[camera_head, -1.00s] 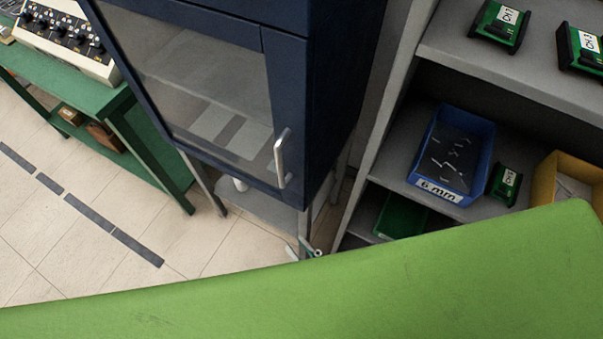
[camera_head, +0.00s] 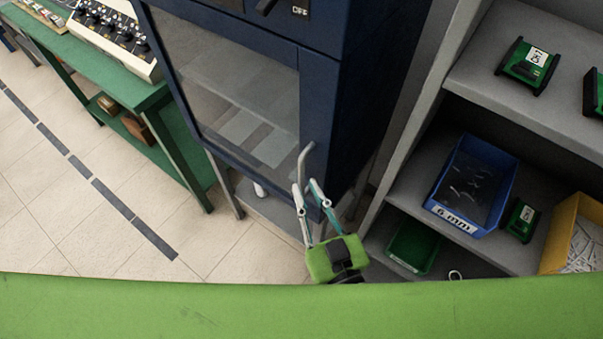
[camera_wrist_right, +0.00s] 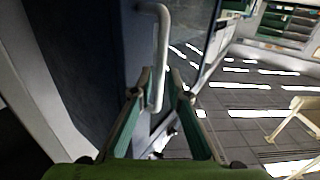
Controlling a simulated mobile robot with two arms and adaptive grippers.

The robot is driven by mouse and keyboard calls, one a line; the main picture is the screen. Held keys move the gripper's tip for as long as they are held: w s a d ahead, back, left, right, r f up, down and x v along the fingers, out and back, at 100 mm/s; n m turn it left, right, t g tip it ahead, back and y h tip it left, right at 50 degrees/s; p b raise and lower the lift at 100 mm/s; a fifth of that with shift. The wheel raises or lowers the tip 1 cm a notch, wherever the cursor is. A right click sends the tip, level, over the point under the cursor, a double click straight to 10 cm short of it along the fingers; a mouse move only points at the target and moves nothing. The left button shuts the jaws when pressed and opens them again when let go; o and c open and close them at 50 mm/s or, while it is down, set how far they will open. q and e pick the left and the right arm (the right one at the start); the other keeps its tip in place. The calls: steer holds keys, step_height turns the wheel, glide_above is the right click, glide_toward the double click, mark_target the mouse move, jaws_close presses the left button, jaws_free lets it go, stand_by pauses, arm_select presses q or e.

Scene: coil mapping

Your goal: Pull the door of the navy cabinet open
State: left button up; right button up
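The navy cabinet (camera_head: 375,85) stands in the middle of the head view. Its glass-panelled door (camera_head: 235,95) looks closed. A grey bar handle (camera_head: 306,156) sits upright at the door's right edge. My right gripper (camera_head: 305,184) is at the handle's lower end with its fingers apart. In the right wrist view, the handle (camera_wrist_right: 162,40) passes down between the open fingertips of the right gripper (camera_wrist_right: 160,76). I cannot tell whether a finger touches it. My left gripper is not in view.
A grey shelf (camera_head: 480,115) at the right holds a blue "6 mm" bin (camera_head: 478,225), a green bin (camera_head: 410,262) and a yellow bin (camera_head: 553,240). A green table (camera_head: 150,98) stands left of the cabinet. Tiled floor in front of the cabinet is clear.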

mark_target(303, 183)
steer(key=shift+p+x, duration=0.3)
steer(key=shift+x, duration=1.6)
jaws_close()
